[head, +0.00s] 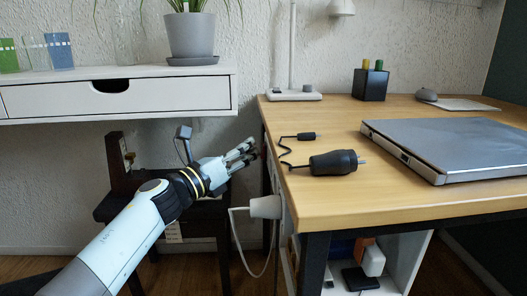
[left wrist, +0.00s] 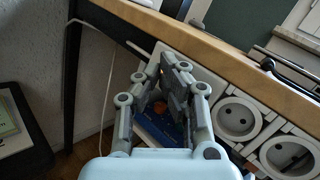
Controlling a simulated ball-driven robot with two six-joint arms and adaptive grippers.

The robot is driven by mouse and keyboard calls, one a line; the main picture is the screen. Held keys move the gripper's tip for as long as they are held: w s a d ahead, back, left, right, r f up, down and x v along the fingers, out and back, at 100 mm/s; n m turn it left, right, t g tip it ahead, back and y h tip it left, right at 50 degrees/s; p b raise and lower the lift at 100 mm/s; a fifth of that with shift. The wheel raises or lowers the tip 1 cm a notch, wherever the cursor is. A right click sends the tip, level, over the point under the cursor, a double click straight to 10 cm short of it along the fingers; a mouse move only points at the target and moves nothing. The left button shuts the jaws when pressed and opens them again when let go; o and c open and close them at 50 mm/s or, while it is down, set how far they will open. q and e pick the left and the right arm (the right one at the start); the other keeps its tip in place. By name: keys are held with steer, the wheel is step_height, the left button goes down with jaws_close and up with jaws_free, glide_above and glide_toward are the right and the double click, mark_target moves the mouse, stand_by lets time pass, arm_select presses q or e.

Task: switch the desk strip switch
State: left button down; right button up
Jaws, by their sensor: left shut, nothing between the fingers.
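The white desk strip (left wrist: 212,84) is fixed along the side of the desk, under the edge of its top, with round sockets facing out. In the head view it shows only as a narrow pale band (head: 276,184), seen edge-on. My left gripper (head: 249,151) is beside the desk's left edge, close to the strip's far end. In the left wrist view its fingers (left wrist: 178,72) are shut and empty, in front of the strip's upper left part. I cannot make out the switch; the fingers cover that part. Contact cannot be told. My right gripper is not in view.
A white plug (head: 265,207) with a hanging cable sits at the strip's near end.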

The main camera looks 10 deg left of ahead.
arm_select(q)
steer(key=shift+w+d, duration=0.1)
steer(key=shift+d, duration=0.15)
steer(key=shift+a, duration=0.15)
steer(key=shift+s+a+r, duration=0.15)
steer(key=shift+s+a, duration=0.15)
steer(key=shift+a, duration=0.5)
steer(key=a, duration=0.1)
steer(key=s+a, duration=0.1)
steer(key=a, duration=0.1)
steer(key=a+r, duration=0.1)
steer(key=shift+s+a, duration=0.15)
steer(key=shift+a, duration=0.2)
